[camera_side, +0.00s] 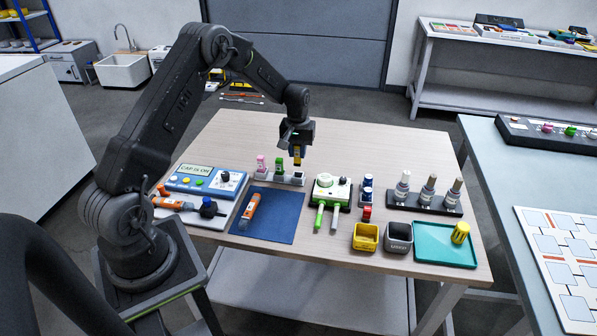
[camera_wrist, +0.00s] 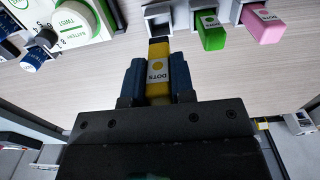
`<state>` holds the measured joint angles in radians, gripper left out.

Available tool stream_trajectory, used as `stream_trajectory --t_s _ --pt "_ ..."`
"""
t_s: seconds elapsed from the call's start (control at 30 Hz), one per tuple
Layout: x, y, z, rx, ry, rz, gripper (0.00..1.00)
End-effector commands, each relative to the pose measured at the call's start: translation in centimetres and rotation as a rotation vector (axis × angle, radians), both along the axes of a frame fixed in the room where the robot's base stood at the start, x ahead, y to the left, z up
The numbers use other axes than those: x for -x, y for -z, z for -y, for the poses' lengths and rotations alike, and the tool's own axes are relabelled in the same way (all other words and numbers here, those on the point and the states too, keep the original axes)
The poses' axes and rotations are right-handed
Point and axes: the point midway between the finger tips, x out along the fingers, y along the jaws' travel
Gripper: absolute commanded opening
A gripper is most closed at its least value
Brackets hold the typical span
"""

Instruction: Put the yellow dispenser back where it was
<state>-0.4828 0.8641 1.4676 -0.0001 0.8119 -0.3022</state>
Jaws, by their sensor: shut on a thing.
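The yellow dispenser (camera_side: 297,157), marked DOTS in the wrist view (camera_wrist: 158,82), is upright between the blue fingers of my gripper (camera_side: 297,148). My gripper is shut on it and holds it over the right end of a small rack (camera_side: 298,180). In the wrist view, an empty dark slot (camera_wrist: 159,22) lies just beyond the dispenser's tip. The slot next to it holds a green dispenser (camera_side: 279,166), and beyond that is a pink dispenser (camera_side: 261,164). Whether the tip touches the slot cannot be told; in the side view it looks above the rack.
A white and green device (camera_side: 331,190) with knobs stands close to the rack's right. A blue mat (camera_side: 284,217) with an orange tube (camera_side: 250,209) lies in front. A blue panel (camera_side: 204,184) is at left, and yellow and grey bins (camera_side: 366,237) are at front right. The table behind is clear.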

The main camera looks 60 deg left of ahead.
Motion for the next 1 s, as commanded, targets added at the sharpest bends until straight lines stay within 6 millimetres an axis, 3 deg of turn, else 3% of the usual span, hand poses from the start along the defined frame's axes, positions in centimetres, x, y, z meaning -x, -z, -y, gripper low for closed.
stream_trajectory --t_s 0.1,0.27,0.5,0.9,0.93,1.0 --pt "0.0 1.8 0.0 0.0 0.0 0.0 0.08" --pt "-0.1 2.9 0.1 -0.001 0.0 0.001 0.08" --pt "0.0 5.9 0.1 -0.001 0.0 0.001 0.08" --pt "0.0 6.5 0.1 -0.001 0.0 0.001 0.08" --pt "-0.1 6.5 0.1 -0.001 0.0 0.001 0.25" --pt "-0.1 6.5 0.1 -0.001 0.0 0.001 0.32"
